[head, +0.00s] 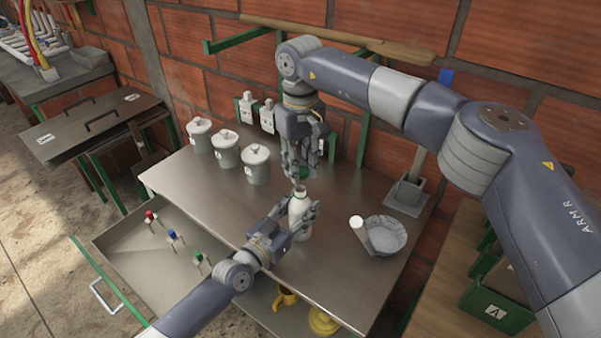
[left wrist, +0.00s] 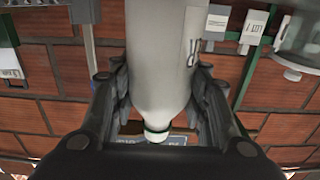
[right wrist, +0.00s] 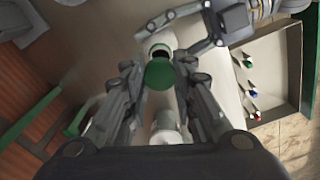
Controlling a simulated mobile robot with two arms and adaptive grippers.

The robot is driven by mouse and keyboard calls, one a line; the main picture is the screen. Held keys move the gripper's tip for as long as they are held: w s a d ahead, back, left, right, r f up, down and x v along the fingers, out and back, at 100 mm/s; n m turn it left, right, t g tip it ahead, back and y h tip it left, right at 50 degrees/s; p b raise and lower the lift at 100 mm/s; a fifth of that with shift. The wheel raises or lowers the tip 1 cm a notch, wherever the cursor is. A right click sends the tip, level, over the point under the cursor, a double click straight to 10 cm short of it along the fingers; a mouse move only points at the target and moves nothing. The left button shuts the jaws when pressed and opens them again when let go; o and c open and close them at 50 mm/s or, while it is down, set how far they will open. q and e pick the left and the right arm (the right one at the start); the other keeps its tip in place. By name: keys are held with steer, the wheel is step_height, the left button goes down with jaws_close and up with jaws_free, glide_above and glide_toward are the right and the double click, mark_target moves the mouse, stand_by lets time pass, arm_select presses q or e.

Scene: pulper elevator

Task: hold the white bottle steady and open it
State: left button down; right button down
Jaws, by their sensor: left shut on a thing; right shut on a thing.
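The white bottle (head: 298,208) stands upright near the front of the metal table. My left gripper (head: 306,212) is shut around its body; in the left wrist view the bottle (left wrist: 160,60) lies between both fingers (left wrist: 158,95). My right gripper (head: 301,172) is above the bottle, pointing down. In the right wrist view its fingers (right wrist: 158,80) are shut on a green cap (right wrist: 160,74). The cap is apart from the bottle, whose dark open mouth (right wrist: 160,50) shows beside it. I cannot tell whether the bottle's base touches the table.
Three lidded pots (head: 227,147) stand at the table's back left. A bowl (head: 385,235) with a white cylinder (head: 358,223) leaning in it is to the right. An open drawer (head: 130,240) with small red, blue and green-topped items juts out at front left. The table's left middle is clear.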

arm_select(q)
steer(key=c, duration=0.8)
jaws_free()
steer(key=shift+c, duration=0.2)
